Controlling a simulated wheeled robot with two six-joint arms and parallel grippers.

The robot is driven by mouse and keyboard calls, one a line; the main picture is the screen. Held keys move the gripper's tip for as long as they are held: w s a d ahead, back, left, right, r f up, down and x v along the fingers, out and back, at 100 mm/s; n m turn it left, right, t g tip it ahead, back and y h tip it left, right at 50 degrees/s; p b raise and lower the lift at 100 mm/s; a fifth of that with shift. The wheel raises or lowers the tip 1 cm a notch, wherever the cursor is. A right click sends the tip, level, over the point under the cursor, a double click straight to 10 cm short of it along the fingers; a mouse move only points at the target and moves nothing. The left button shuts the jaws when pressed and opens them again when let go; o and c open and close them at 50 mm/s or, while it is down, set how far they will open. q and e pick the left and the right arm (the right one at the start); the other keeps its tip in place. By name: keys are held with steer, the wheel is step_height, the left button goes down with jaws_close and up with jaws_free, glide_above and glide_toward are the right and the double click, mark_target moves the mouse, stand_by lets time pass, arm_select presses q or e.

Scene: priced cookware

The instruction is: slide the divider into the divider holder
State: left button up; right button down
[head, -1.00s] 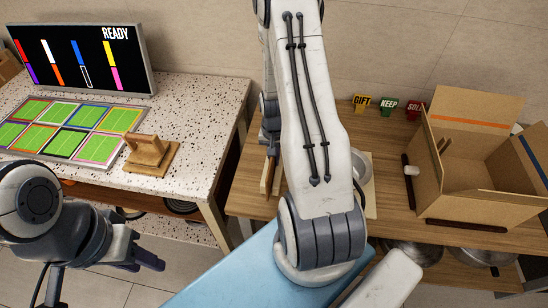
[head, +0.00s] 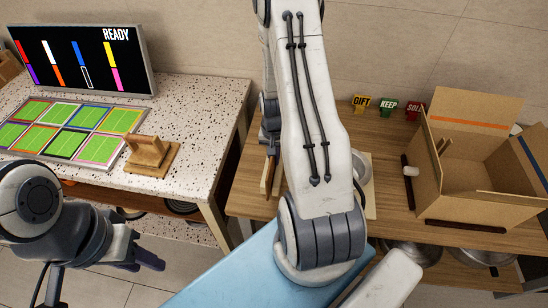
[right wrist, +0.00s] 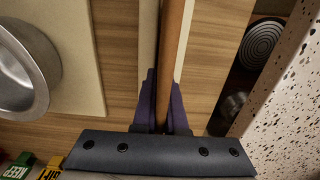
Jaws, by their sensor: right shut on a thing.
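The divider is a flat brown strip (right wrist: 172,60), held on edge in my right gripper (right wrist: 165,112). The purple fingers are shut on its near end in the right wrist view. Pale strips of the likely divider holder (right wrist: 148,40) run along both sides of it; whether the divider is seated between them or above them I cannot tell. In the head view the pale holder (head: 265,187) lies at the wooden table's left side, mostly behind my right arm. My left gripper (head: 148,264) hangs empty at lower left, away from both; its finger gap is unclear.
An open cardboard box (head: 455,195) stands on the wooden table (head: 390,215), with GIFT, KEEP and SOLD tags (head: 388,106) behind. A metal bowl (right wrist: 18,68) sits on a pale board (right wrist: 75,60). The speckled counter (head: 200,110) holds a wooden stand (head: 150,155), green-panelled tray and READY screen.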

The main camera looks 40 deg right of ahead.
steer(key=shift+r+p, duration=1.15)
steer(key=shift+r, duration=0.4)
steer(key=shift+s+f, duration=0.1)
steer(key=shift+f, duration=0.1)
steer(key=shift+f+b, duration=1.05)
steer(key=shift+f, duration=0.2)
stand_by(0.7)
steer(key=shift+f+b, duration=0.3)
steer(key=shift+f, duration=0.15)
stand_by(1.1)
steer(key=shift+c, duration=1.2)
jaws_free()
